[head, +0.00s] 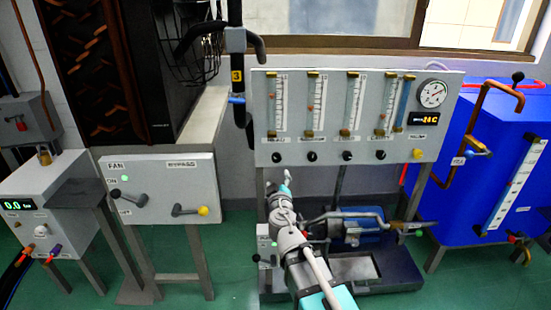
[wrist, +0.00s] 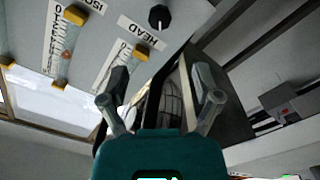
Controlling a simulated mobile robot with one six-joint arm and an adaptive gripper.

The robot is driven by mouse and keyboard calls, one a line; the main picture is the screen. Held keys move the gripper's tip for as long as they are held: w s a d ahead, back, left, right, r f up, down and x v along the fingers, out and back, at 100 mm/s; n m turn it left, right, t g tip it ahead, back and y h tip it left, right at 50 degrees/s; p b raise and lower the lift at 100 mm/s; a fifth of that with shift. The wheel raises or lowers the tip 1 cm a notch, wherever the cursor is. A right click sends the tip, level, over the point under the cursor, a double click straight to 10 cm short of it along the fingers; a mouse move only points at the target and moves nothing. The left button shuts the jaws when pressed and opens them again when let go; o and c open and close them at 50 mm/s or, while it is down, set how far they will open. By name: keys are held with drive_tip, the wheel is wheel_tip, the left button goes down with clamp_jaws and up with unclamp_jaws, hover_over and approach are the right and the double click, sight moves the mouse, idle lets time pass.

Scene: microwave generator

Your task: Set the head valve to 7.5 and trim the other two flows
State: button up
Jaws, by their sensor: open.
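The grey flow panel (head: 330,100) carries four upright flowmeter tubes with a row of black knobs below. The head valve knob (head: 277,157) is the leftmost; its black knob also shows in the wrist view (wrist: 158,16), beside the HEAD label (wrist: 140,34). The other black knobs (head: 311,157) (head: 346,156) (head: 380,155) run to its right. The tube scales are too small to read. My gripper (head: 285,181) is just below the head knob in the head view. In the wrist view its two fingers (wrist: 160,84) are spread and empty, apart from the knob.
A round gauge (head: 432,93) and a 24 C display (head: 424,119) are at the panel's right, above a yellow knob (head: 417,155). A blue tank (head: 490,150) stands right. The fan and bypass box (head: 160,188) stands left. A dark hose (head: 238,70) hangs beside the panel's left edge.

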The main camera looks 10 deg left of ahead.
sight(276, 159)
drive_tip(key=x, duration=1.3)
drive_tip(key=shift+w, duration=0.2)
clamp_jaws()
drive_tip(key=shift+n, duration=0.4)
unclamp_jaws()
idle(0.5)
